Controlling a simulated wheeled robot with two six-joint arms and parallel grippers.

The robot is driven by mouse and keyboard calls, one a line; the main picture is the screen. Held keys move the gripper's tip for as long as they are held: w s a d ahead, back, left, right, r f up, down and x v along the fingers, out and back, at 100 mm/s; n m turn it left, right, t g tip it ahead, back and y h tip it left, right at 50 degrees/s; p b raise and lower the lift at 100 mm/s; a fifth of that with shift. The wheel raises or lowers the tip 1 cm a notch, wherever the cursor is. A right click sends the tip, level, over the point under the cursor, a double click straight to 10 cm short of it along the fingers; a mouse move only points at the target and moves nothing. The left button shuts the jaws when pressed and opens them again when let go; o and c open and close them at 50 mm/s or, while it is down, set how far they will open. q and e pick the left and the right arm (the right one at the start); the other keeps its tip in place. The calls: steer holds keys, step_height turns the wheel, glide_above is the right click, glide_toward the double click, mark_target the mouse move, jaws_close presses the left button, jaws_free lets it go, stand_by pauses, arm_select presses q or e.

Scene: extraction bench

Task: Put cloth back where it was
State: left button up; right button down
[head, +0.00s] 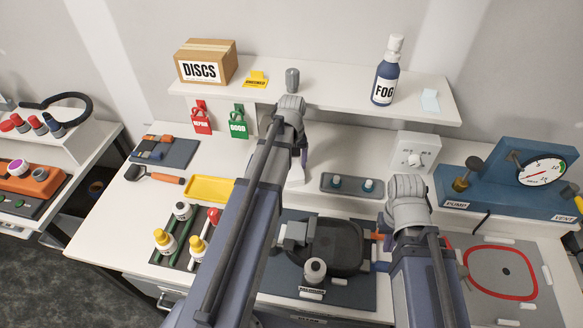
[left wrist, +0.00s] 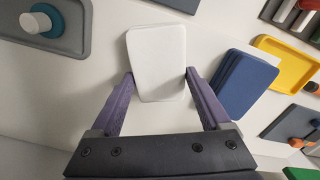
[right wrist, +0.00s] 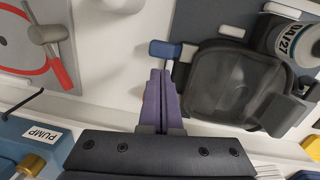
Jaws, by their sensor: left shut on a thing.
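A white folded cloth (left wrist: 157,62) is between the two purple fingers of my left gripper (left wrist: 158,80), which is shut on its edges. In the head view the cloth (head: 296,176) shows just below my left gripper (head: 302,155), over the white bench under the shelf; part of it is hidden by my left arm. I cannot tell whether it touches the bench. My right gripper (right wrist: 162,75) is shut with its fingers together and nothing visible between them, near a blue handle (right wrist: 165,48) beside the dark box.
A dark blue stack (left wrist: 246,84) lies right of the cloth in the left wrist view. The shelf (head: 330,98) overhangs, bearing the DISCS box (head: 205,65) and FOG bottle (head: 385,80).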

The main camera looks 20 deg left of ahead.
mark_target(292, 166)
arm_select(q)
steer(key=shift+r, duration=0.1)
steer(key=o, duration=1.2)
steer(key=shift+c, duration=0.2)
step_height(292, 166, up, 12)
steer(key=p, duration=1.2)
steer(key=s+d+m, duration=0.5)
steer(key=s+d, duration=0.2)
steer(key=d, duration=0.4)
steer(key=s+d+m+y, duration=0.1)
steer(key=s+d+m, duration=0.5)
steer(key=d, duration=0.5)
steer(key=shift+s+d, duration=0.25)
steer(key=shift+s, duration=0.8)
